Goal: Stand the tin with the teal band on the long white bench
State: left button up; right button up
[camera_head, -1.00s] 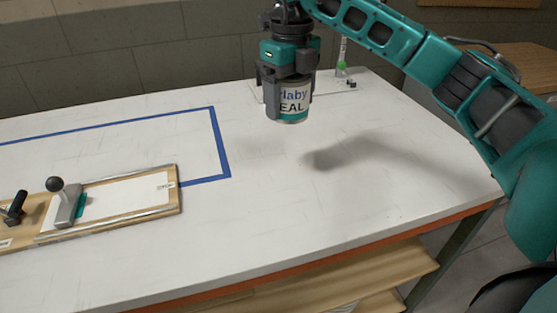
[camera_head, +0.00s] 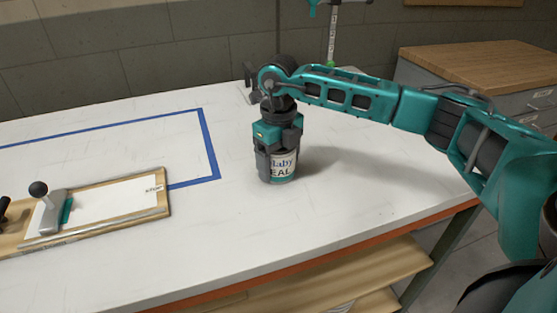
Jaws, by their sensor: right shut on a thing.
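The tin with the teal band (camera_head: 283,168) is upright at the middle of the long white bench (camera_head: 230,235). Its label partly shows the letters "EAL", and the teal band shows along its bottom. My right gripper (camera_head: 279,150) points straight down and is shut on the tin, with its fingers around the sides. The tin's base is at or very close to the bench top; I cannot tell whether it touches. My left gripper is not in view.
Blue tape (camera_head: 211,150) outlines an area on the bench to the left of the tin. A wooden board with a grey, knobbed tool (camera_head: 47,212) lies at the left front. A stand with a vertical rod (camera_head: 332,35) is at the back. Bare bench surrounds the tin.

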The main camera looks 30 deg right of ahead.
jog(key=shift+f, duration=0.1)
jog(key=o, duration=1.1)
jog(key=shift+r, duration=0.35)
notch_tip(320, 180, up, 11)
jog(key=shift+f+p, duration=0.2)
jog(key=shift+p, duration=0.2)
jog(key=shift+r, duration=0.55)
